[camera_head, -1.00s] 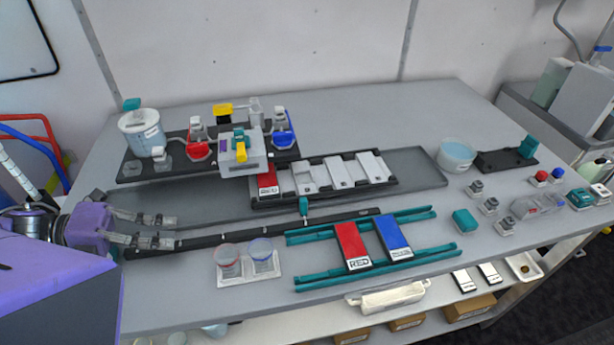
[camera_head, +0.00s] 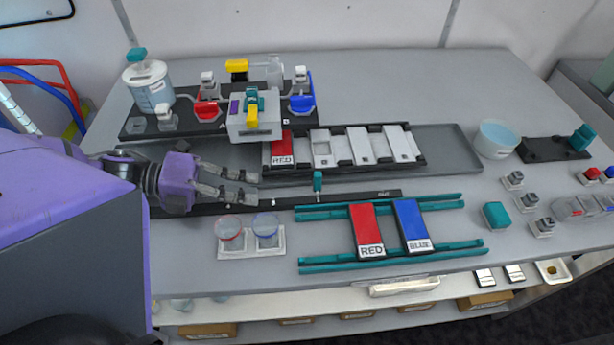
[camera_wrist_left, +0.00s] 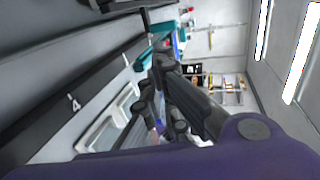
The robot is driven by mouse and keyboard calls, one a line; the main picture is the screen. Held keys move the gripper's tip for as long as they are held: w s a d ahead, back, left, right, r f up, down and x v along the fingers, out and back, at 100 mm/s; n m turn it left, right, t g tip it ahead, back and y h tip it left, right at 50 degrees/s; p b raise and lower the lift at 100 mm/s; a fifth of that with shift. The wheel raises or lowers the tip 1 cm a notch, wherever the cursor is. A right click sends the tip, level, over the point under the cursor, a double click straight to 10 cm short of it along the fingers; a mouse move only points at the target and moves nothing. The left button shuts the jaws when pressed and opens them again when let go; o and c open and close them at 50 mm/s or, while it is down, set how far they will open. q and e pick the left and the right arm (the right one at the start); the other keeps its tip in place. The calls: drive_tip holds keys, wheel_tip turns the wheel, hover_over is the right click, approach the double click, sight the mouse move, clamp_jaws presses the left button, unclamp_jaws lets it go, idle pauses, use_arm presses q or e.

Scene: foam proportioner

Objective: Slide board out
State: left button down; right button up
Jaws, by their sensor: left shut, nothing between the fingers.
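The black board (camera_head: 343,169) carries a red plate marked RED (camera_head: 282,150) and several white plates. It lies in a long grey tray (camera_head: 450,150), its left end beside the grey block of the device. My left gripper (camera_head: 254,186) is shut and empty over the black rail in front of the tray, left of the board and apart from it. The left wrist view shows its dark fingers (camera_wrist_left: 170,92) beside a dark rail marked 4. My right gripper is not in view.
A teal slider (camera_head: 318,181) stands on the black rail (camera_head: 355,194). Two cups (camera_head: 230,229) sit in front of my gripper. Teal rails (camera_head: 440,249) bear a red and a blue plate. The device (camera_head: 248,127) stands behind. The tray is clear right of the board.

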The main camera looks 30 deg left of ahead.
use_arm(q)
drive_tip(key=b+x, duration=0.1)
drive_tip(key=x, duration=0.6)
drive_tip(key=shift+w+d+f+b, duration=0.15)
drive_tip(key=shift+d+f+b, duration=0.1)
drive_tip(key=shift+b, duration=0.15)
drive_tip(key=shift+w+d+r, duration=0.15)
drive_tip(key=shift+w+d, duration=0.65)
drive_tip(key=shift+d, duration=0.35)
drive_tip(key=shift+w+d, duration=0.2)
drive_tip(key=shift+d, duration=0.15)
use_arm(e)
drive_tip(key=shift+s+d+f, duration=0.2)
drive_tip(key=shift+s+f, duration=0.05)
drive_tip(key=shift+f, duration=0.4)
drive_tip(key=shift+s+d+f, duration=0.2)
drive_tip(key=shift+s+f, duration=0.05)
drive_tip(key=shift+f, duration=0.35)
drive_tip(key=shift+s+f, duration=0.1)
